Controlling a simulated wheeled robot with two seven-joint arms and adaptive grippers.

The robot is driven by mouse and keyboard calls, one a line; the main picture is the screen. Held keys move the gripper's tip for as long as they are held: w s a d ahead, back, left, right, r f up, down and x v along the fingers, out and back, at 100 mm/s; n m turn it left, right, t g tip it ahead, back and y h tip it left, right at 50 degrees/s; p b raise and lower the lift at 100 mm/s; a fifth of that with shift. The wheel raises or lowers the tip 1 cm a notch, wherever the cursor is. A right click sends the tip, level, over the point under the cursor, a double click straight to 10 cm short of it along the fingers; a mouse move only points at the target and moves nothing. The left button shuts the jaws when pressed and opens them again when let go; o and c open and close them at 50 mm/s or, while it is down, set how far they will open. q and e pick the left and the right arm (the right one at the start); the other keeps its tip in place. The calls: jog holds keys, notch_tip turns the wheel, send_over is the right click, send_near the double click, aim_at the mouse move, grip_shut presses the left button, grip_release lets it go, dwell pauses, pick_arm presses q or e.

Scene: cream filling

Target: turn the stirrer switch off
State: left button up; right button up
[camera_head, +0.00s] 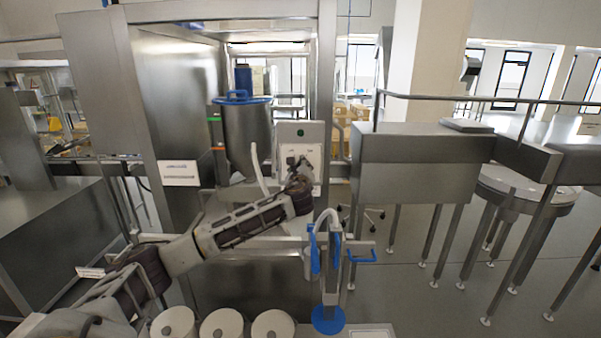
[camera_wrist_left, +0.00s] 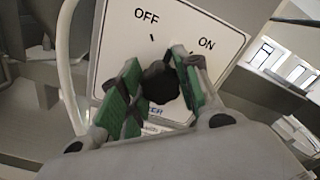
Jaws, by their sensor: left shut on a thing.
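The stirrer switch is a black knob (camera_wrist_left: 158,84) on a white plate (camera_wrist_left: 222,60) marked OFF and ON, seen in the left wrist view. My left gripper (camera_wrist_left: 160,88) is shut on the knob, its green finger pads on either side of it. My right gripper is not in view.
A steel vessel with a blue rim (camera_head: 247,135) stands left of the switch box. A blue and white stand with a hose (camera_head: 329,275) is in front, right of my left arm. Several white round containers (camera_head: 221,325) are at the bottom. Steel tables stand at right.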

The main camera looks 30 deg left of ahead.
pick_arm(q)
jog(key=n+b, duration=0.1)
jog(key=n, duration=0.1)
jog(key=n+b, duration=0.1)
jog(key=n, duration=0.1)
jog(key=shift+f+n, duration=0.2)
jog(key=shift+n, duration=0.1)
jog(key=shift+r+n+b, duration=0.1)
jog(key=shift+n+b, duration=0.75)
jog(key=shift+n, duration=0.55)
jog(key=o, duration=1)
jog(key=shift+s+a, duration=0.1)
jog(key=shift+o, duration=0.2)
